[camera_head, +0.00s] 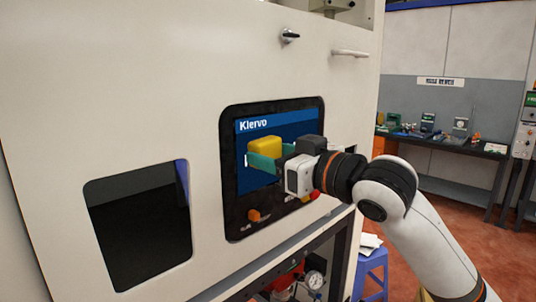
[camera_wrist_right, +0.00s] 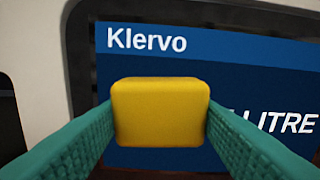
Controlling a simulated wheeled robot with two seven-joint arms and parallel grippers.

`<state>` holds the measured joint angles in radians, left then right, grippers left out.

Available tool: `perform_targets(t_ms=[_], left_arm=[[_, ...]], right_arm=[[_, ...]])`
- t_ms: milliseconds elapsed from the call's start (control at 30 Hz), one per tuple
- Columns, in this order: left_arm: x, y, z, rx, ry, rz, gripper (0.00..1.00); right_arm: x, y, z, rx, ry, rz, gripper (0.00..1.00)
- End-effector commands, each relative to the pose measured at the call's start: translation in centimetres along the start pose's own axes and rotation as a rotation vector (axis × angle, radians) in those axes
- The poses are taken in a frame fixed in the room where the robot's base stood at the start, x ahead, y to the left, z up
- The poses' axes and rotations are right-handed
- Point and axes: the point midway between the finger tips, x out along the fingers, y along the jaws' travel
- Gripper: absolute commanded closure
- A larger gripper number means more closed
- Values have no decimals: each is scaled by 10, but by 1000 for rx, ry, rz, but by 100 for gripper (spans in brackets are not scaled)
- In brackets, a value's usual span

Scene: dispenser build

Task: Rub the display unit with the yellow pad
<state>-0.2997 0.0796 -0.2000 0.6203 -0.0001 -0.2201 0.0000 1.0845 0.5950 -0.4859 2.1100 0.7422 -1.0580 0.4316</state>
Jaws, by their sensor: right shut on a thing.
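The display unit (camera_head: 285,116) is a dark-framed screen with a blue picture and the word "Klervo", set in the white machine front. It also fills much of the right wrist view (camera_wrist_right: 240,60). My right gripper (camera_head: 265,160) is shut on the yellow pad (camera_head: 264,147), its green fingers on either side of it. In the right wrist view the pad (camera_wrist_right: 161,111) sits between the fingertips, in front of the screen and covering part of its text. I cannot tell whether the pad touches the screen. My left gripper is not in view.
An orange button (camera_head: 254,215) and a red button (camera_head: 315,195) sit below the screen. A dark opening (camera_head: 138,225) is to its left. A handle (camera_head: 350,53) and a knob (camera_head: 290,37) stick out above. A cluttered bench (camera_head: 450,146) stands at the right, behind my arm.

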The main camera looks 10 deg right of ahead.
Motion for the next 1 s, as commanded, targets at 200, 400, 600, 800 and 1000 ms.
perform_targets(t_ms=[200, 400, 600, 800, 1000], left_arm=[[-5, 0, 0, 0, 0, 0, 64], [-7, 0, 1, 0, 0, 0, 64], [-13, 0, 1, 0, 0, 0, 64], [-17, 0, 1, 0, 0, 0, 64], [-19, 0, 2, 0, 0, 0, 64]], right_arm=[[1, -18, -1, 1, 2, -3, 65], [1, -24, -2, 1, 2, -2, 65], [0, -42, -2, 2, 2, -4, 65], [1, -56, -4, 1, 3, -4, 65], [0, -62, -4, 0, 1, -2, 65]])
